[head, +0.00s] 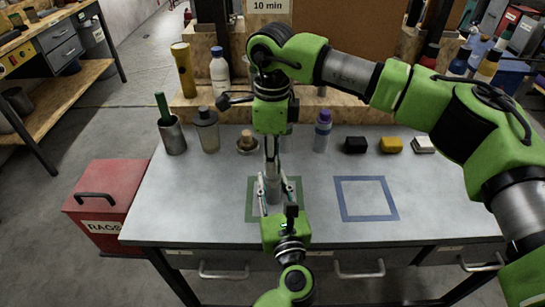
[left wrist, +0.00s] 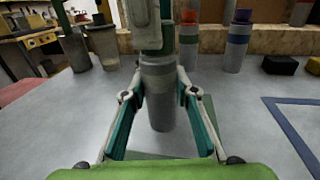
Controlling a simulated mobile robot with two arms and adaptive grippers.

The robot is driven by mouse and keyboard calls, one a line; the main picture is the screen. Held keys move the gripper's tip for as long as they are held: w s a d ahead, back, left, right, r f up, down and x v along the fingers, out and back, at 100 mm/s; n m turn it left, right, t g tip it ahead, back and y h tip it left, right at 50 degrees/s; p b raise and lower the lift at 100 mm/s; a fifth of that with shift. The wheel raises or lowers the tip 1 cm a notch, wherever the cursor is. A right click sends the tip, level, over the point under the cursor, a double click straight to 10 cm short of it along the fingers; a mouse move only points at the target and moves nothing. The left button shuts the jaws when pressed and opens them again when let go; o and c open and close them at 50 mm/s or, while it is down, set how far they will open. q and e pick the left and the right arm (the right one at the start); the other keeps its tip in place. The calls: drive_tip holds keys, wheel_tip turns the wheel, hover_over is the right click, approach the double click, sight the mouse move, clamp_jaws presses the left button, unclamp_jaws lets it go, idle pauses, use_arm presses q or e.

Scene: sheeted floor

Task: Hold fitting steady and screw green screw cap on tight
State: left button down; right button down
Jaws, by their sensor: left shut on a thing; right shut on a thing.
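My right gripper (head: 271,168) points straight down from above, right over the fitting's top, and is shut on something.
Behind stand a grey cup (head: 173,138), a jar (head: 207,130) and a purple-capped bottle (head: 322,131). Black (head: 355,145), yellow (head: 391,145) and white (head: 422,145) blocks lie right. The blue taped square (head: 366,215) is empty. A red box (head: 100,197) stands left of the table.

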drive_tip(key=shift+m, duration=0.4)
drive_tip(key=c, duration=1.6)
unclamp_jaws()
drive_tip(key=shift+c, duration=0.2)
drive_tip(key=shift+c, duration=0.7)
